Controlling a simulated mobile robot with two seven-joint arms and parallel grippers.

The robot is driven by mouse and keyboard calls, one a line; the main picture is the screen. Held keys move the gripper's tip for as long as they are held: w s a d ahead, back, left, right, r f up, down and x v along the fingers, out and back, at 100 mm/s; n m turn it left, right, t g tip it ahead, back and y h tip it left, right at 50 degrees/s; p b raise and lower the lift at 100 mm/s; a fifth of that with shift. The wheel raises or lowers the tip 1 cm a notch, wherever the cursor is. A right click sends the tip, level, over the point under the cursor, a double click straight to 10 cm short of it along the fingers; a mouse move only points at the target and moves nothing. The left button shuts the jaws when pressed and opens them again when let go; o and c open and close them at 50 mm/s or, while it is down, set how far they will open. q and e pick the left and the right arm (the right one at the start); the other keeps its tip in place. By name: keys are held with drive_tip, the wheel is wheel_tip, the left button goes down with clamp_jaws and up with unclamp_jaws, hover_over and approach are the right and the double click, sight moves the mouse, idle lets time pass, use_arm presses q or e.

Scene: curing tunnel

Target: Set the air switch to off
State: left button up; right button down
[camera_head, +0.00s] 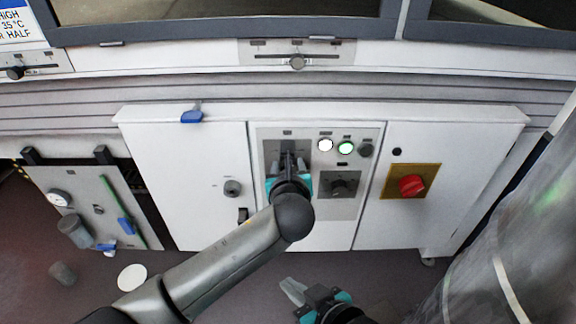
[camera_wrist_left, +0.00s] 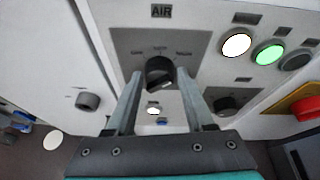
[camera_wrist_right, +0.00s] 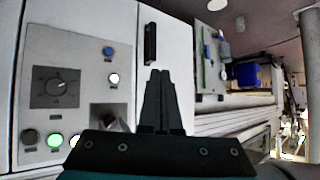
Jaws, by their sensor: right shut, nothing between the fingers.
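The air switch (camera_wrist_left: 160,73) is a black rotary knob on a grey plate, under the label AIR in the left wrist view. Small position labels lie above it; I cannot read its setting surely. My left gripper (camera_wrist_left: 160,90) is open, one finger on each side of the knob, with gaps showing beside it. In the head view my left gripper (camera_head: 288,160) covers most of the switch. My right gripper (camera_head: 291,289) is shut and empty, low in front of the cabinet; its closed fingers also show in the right wrist view (camera_wrist_right: 157,85).
Right of the switch are a white lamp (camera_head: 325,145), a green lamp (camera_head: 346,148) and another dark knob (camera_head: 339,186). A red rotary switch (camera_head: 411,185) sits on a yellow plate farther right. A smaller knob (camera_head: 232,188) is on the left door. A clear wrapped column (camera_head: 500,240) stands at right.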

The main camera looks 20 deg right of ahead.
use_arm(q)
clamp_jaws()
idle(0.3)
